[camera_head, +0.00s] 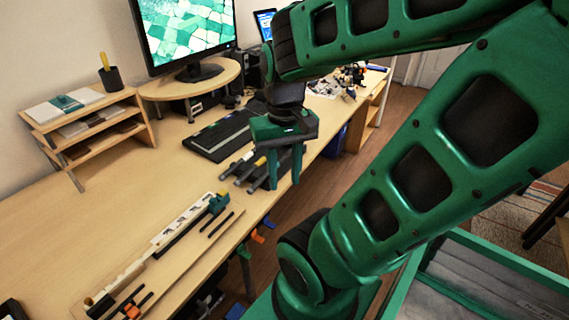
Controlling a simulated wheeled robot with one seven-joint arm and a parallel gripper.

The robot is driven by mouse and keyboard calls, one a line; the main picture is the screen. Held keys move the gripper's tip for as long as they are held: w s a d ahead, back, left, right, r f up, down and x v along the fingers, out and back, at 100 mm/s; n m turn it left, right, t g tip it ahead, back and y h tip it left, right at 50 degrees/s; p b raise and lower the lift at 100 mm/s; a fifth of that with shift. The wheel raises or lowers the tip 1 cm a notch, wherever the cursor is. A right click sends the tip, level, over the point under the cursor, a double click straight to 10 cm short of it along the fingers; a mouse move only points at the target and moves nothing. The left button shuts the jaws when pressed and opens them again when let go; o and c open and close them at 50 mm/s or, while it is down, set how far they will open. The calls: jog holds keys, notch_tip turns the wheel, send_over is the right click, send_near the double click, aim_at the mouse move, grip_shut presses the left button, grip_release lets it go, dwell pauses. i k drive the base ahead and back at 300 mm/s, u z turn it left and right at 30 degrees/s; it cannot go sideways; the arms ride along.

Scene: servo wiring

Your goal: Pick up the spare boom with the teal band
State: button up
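Several dark grey booms (236,165) lie side by side near the table's front edge. One shows a yellow band (260,161). A teal band cannot be made out for sure; the nearest boom (258,183) is partly hidden behind my gripper's left finger. My gripper (285,185) points down at the right ends of the booms, its two green fingers apart with a gap between them. I see nothing held between them, and cannot tell how high the fingertips are above the table.
A long white and black assembly with a teal and yellow end (217,202) lies front left on the table (110,210). Thin black rods (221,225) lie beside it. A keyboard (222,135), monitor stand (220,72) and wooden shelf (78,151) stand behind.

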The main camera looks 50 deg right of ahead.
aim_at(250, 191)
jog(key=k, duration=1.55)
jog(key=z, duration=1.3)
jog(key=i, duration=1.15)
jog(key=u, duration=0.9)
